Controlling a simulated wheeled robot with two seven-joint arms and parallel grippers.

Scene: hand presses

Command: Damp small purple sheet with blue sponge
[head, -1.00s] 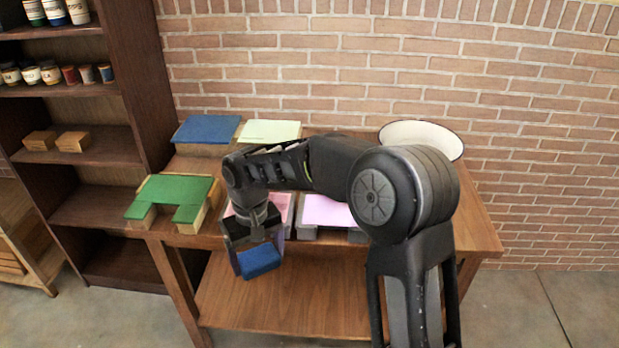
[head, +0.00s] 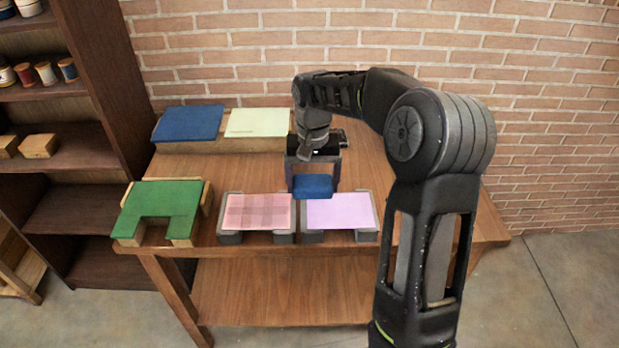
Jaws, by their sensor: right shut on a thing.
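The small purple sheet (head: 341,212) lies flat on a grey stand near the table's front edge. The blue sponge (head: 312,188) is between the fingers of my right gripper (head: 313,179), which is shut on it and points down. The sponge shows at the back left corner of the purple sheet, close to the gap between this sheet and the pink checked one; whether it touches anything is unclear. My left gripper is not in view.
A pink checked sheet (head: 257,212) on a grey stand sits just left of the purple one. A green U-shaped piece (head: 160,199) is farther left. Blue (head: 188,123) and pale green (head: 257,122) sheets lie at the back. The wooden table (head: 235,171) is bare between the rows.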

